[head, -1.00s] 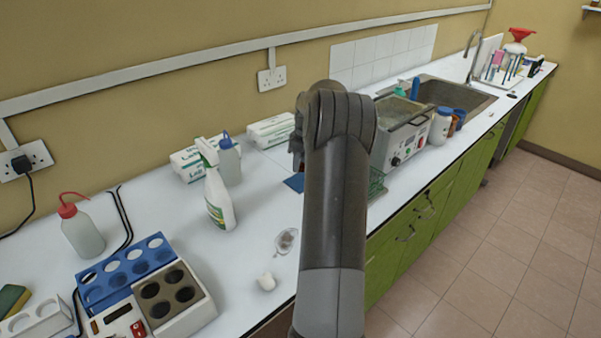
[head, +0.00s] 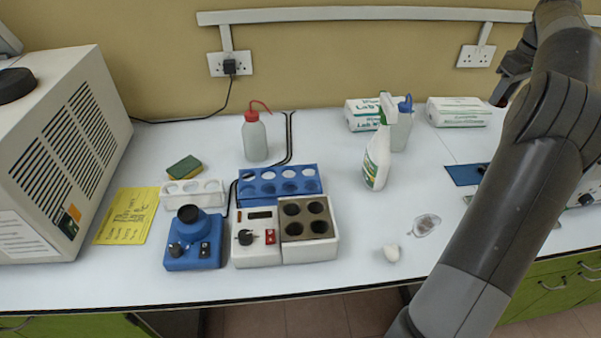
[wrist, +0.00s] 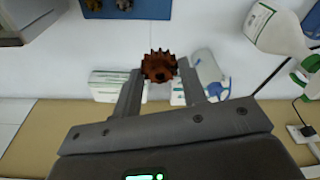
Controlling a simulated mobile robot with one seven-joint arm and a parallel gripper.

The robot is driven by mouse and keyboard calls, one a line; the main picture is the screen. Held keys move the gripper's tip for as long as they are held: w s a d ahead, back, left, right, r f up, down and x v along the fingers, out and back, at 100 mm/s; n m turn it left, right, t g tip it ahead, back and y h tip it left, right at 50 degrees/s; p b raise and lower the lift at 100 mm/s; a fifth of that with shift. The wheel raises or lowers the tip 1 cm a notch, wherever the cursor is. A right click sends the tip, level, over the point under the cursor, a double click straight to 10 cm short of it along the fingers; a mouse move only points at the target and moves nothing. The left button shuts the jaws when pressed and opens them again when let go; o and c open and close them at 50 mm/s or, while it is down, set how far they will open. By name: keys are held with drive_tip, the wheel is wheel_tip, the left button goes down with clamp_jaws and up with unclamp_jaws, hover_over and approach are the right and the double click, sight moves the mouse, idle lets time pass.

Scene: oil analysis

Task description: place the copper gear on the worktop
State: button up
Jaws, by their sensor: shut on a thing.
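The copper gear (wrist: 159,66) is a reddish-brown toothed wheel. In the wrist view it sits between the two fingertips of my gripper (wrist: 160,76), which is shut on it. The gear appears held above the white worktop (head: 330,230). In the head view my arm reaches in from the right and the gripper (head: 505,85) is at the upper right, near the wall. The worktop runs across the whole head view.
On the worktop stand a spray bottle (head: 377,160), a red-capped wash bottle (head: 255,138), a blue rack (head: 278,182), a heating block (head: 312,250), a blue mixer (head: 192,238) and a large machine (head: 60,150).

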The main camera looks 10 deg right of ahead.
drive_tip(key=r, duration=0.1)
drive_tip(key=a+r, duration=0.1)
drive_tip(key=shift+w+r, duration=0.3)
drive_tip(key=shift+r, duration=0.05)
drive_tip(key=w+a+n+g, duration=0.1)
drive_tip(key=w+a+n, duration=0.35)
drive_tip(key=a, duration=0.95)
drive_tip(key=w+a+n, duration=0.4)
drive_tip(key=w+a, duration=0.2)
drive_tip(key=a, duration=0.8)
drive_tip(key=s+a+n+g+y, duration=0.15)
drive_tip(key=a+n, duration=0.65)
drive_tip(key=a, duration=1.9)
drive_tip(key=n+g+h, duration=0.1)
drive_tip(key=n+h, duration=0.1)
drive_tip(key=n, duration=1.4)
hover_over(133, 276)
wheel_tip(133, 276, down, 18)
drive_tip(key=r, duration=0.1)
drive_tip(key=shift+w+f, duration=0.2)
drive_tip(key=shift+f, duration=2.65)
drive_tip(key=shift+w+f, duration=0.15)
drive_tip(key=shift+f, duration=2.65)
